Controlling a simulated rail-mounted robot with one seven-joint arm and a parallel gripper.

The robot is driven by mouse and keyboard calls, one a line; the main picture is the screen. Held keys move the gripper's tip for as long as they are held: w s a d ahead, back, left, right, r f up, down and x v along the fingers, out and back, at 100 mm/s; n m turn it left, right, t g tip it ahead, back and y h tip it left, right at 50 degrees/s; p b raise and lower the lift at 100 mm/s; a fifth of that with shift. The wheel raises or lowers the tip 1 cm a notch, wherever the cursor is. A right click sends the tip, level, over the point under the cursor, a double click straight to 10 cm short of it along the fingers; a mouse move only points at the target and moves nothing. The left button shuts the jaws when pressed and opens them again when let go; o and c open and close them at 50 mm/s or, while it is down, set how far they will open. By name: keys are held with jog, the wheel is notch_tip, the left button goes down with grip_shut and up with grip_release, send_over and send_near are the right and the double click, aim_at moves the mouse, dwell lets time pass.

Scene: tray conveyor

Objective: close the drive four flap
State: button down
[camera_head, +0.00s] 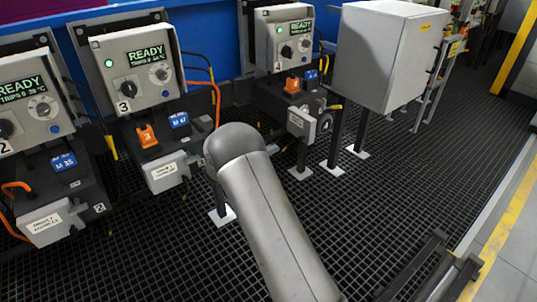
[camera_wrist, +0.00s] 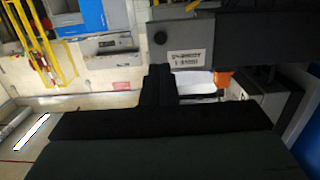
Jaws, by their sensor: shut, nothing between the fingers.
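Drive four is the unit (camera_head: 292,45) marked 4, with a green READY screen. Its dark lower housing (camera_head: 268,98) carries an orange tag and a blue tag. A pale labelled flap (camera_head: 300,121) is at the housing's front; its exact angle is hard to tell. In the wrist view, a dark grey panel with a white label (camera_wrist: 187,58) and a round black knob is close beyond my gripper (camera_wrist: 158,76). My gripper's black fingers are shut and empty. Whether they touch the panel is unclear. In the head view, my arm's elbow hides part of the scene and my fingers cannot be made out.
Drive three (camera_head: 135,65) and drive two (camera_head: 30,95) stand to the left, with similar labelled fronts. A large grey cabinet (camera_head: 380,55) on legs stands right of drive four. Orange cables hang between units. The dark grating floor (camera_head: 390,180) is open at the right.

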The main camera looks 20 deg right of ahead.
aim_at(300, 139)
jog(key=b+x, duration=0.2)
jog(key=x, duration=0.7)
jog(key=shift+d+b, duration=0.15)
jog(key=shift+b, duration=0.15)
jog(key=shift+w+d, duration=0.2)
jog(key=shift+d, duration=0.2)
jog(key=shift+s+d, duration=0.1)
